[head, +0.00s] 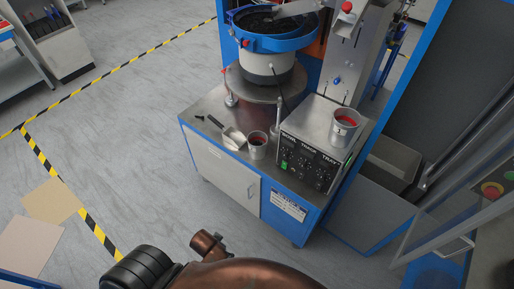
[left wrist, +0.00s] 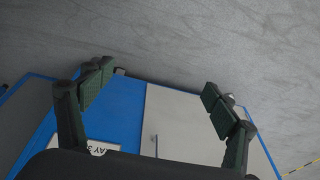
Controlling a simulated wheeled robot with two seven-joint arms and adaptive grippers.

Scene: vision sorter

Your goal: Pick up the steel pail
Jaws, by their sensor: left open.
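Two steel pail-like vessels show in the head view, and I cannot tell which one the task means. One steel pail (head: 345,127) with red contents stands upright on top of the control box. A smaller metal cup (head: 257,147) with something dark red inside stands on the bench top beside the scoop. My left gripper (left wrist: 158,92) shows in the left wrist view with its fingers spread wide and nothing between them. It faces the blue and grey cabinet front and the floor, with no pail in that view. My right gripper is not in view.
The control box (head: 312,150) stands at the bench's right, with a blue-rimmed bowl feeder (head: 272,42) behind. A metal scoop (head: 234,138) lies on the bench (head: 197,122). A blue frame post rises at right.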

